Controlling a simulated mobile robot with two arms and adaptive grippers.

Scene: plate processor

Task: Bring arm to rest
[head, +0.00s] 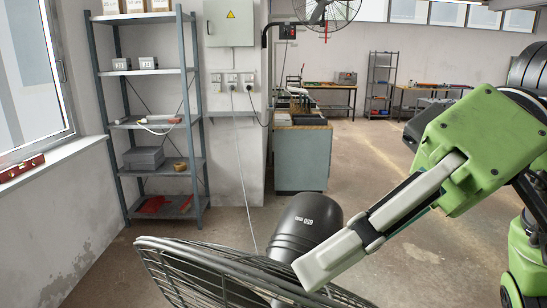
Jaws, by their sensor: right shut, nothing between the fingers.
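My right arm comes in from the right with a green gripper body. My right gripper (322,262) is shut and empty, with its pale fingers pointing down and to the left. In the picture the fingertips overlap the rim of a wire fan cage (215,270) in the foreground. I cannot tell whether they touch it. The fan's dark motor housing (303,222) is just left of the fingers. My left gripper is not in view.
A grey metal shelf unit (187,130) stands against the left wall by a window. A workbench cabinet (302,160) stands beyond the fan. Another fan (318,10) is at the top. Open concrete floor (365,165) lies behind my right arm, with tables at the back.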

